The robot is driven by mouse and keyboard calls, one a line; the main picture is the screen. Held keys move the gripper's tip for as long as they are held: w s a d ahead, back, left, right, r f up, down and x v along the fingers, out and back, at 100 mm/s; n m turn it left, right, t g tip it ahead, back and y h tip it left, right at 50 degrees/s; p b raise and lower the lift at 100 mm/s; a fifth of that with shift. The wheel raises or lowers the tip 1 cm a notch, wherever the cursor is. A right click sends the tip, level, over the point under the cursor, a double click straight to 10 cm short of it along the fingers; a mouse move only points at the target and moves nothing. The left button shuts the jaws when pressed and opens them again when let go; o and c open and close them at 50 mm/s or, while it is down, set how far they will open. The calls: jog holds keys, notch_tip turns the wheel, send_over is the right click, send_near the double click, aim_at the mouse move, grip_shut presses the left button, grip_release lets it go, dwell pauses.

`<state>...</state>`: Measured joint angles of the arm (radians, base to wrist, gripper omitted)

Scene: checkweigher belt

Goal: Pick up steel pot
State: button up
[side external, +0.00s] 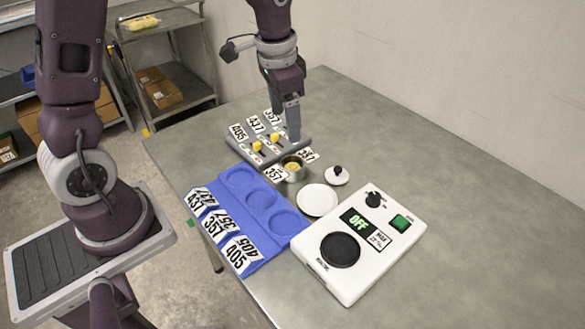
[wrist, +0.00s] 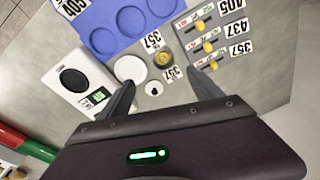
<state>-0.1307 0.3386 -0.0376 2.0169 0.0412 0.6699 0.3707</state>
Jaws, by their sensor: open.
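The steel pot (side external: 293,168) is a small round metal pot with yellowish contents. It stands upright on the table between the grey slider panel and the white plate, and it also shows in the wrist view (wrist: 165,60). A lid with a black knob (side external: 337,176) lies apart from it on the table. My gripper (side external: 294,138) is above the slider panel's right end, just behind the pot in the side view. In the wrist view its two fingers (wrist: 160,98) are spread with nothing between them, and the pot lies beyond the fingertips.
A blue tray (side external: 228,203) with round recesses and number cards lies left of the white plate (side external: 317,200). A white scale (side external: 318,262) reading OFF stands in front. The grey slider panel (side external: 237,143) with yellow knobs is behind. The table's right side is clear.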

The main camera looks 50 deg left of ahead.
jog(key=m+g, duration=0.1)
send_over(292, 166)
jog(key=f, duration=0.9)
jog(key=shift+w+a+f, duration=0.2)
jog(key=shift+w, duration=0.1)
jog(key=f, duration=0.7)
jog(key=shift+s+d, duration=0.2)
jog(key=c, duration=1.5)
notch_tip(292, 166, up, 9)
jog(key=shift+r, duration=0.1)
jog(key=s+n, duration=0.1)
jog(key=s+r+n, duration=0.1)
jog(key=s+n, duration=0.1)
jog(key=n, duration=0.1)
jog(key=shift+s+d+r, duration=0.1)
jog(key=shift+s+r, duration=0.25)
jog(key=shift+s, duration=0.05)
grip_shut()
jog(key=w+m, duration=0.3)
jog(key=m, duration=0.1)
jog(key=shift+w+f, duration=0.4)
